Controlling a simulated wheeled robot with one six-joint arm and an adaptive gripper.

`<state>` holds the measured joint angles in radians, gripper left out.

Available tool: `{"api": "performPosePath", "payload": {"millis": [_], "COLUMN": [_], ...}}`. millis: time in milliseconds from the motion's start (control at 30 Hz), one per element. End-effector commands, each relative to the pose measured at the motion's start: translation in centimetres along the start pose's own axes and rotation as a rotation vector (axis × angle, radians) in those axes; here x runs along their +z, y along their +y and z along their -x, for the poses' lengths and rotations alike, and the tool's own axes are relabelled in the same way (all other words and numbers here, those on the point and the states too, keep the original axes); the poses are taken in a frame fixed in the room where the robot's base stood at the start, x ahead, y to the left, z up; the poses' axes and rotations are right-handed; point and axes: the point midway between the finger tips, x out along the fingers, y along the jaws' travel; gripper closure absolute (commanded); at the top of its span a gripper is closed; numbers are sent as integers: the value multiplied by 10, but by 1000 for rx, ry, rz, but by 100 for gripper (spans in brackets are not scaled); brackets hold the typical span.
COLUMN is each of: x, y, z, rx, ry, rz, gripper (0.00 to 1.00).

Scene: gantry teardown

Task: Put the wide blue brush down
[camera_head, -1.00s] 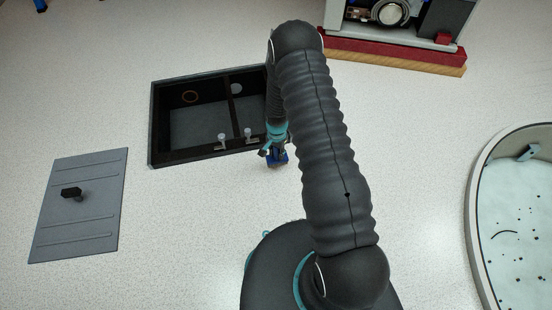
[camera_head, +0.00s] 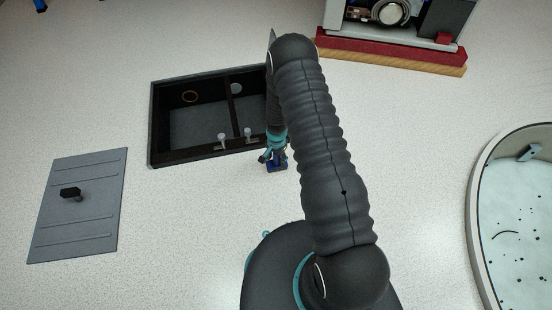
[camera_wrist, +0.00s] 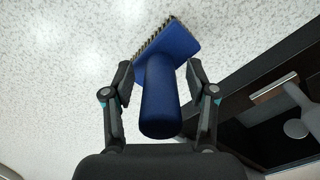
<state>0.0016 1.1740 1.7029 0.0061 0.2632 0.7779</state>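The wide blue brush (camera_wrist: 161,95) is in the middle of the wrist view, its round handle toward the camera and its wide bristled head over the speckled surface. In the head view its blue part (camera_head: 277,168) shows just in front of the black box's right corner. My gripper (camera_wrist: 161,76) has one finger on each side of the handle, with a visible gap on both sides, so it looks open around it. In the head view my gripper (camera_head: 275,155) partly covers the brush. I cannot tell for sure whether the bristles touch the surface.
A black two-compartment box (camera_head: 152,125) with clear pegs at its front edge stands left of and behind the brush. A grey lid (camera_head: 95,215) lies at left. A round white basin (camera_head: 476,205) is at right, a machine on a red base (camera_head: 385,52) behind.

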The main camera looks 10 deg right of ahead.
Motion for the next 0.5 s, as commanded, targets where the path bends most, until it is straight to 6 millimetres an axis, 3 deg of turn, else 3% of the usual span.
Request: {"api": "performPosePath", "payload": {"millis": [333, 500], "x": [0, -1], "y": [0, -1], "z": [8, 36], "rx": [-1, -3], "ry": [1, 3], "rz": [0, 0], "gripper": [43, 43]}}
